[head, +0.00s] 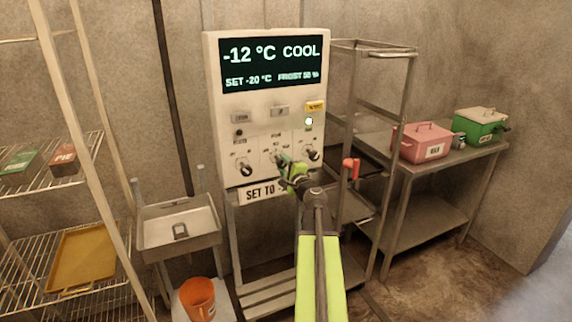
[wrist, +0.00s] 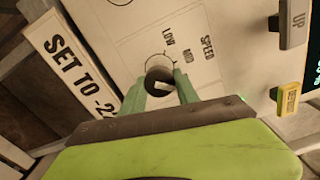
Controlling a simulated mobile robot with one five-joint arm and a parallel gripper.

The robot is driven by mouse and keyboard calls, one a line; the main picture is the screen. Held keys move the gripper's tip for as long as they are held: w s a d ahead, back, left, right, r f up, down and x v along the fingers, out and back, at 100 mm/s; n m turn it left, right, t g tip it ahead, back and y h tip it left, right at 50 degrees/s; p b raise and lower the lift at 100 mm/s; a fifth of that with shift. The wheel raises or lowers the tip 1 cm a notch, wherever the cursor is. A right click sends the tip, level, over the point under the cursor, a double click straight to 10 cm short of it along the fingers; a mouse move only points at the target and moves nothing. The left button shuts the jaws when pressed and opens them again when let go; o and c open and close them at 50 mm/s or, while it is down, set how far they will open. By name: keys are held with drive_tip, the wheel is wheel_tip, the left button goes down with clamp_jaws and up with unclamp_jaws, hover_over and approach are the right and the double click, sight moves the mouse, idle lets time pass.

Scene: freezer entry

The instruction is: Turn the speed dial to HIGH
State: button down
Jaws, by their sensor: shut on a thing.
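The speed dial (wrist: 158,76) is a dark round knob on the white control panel (head: 222,104), beneath the word SPEED in the wrist view. LOW and MID are readable beside it; HIGH is not visible. My gripper (wrist: 160,93) has its two green fingers on either side of the dial and is shut on it. A pale mark shows on the knob, but I cannot tell its exact setting. In the head view my gripper (head: 282,160) is at the middle of three dials and largely hides it.
A left dial (head: 243,168) and a right dial (head: 312,153) flank the middle one. The display (head: 270,62) reads -12 °C COOL. A yellow button (wrist: 289,98) sits near my gripper. A metal rack (head: 372,50) stands right of the panel, a sink (head: 150,240) left.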

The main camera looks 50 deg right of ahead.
drive_tip(key=shift+s+d+f+m, duration=0.1)
drive_tip(key=shift+m, duration=1.3)
drive_tip(key=c, duration=0.9)
unclamp_jaws()
drive_tip(key=shift+c, duration=0.2)
drive_tip(key=shift+o, duration=0.2)
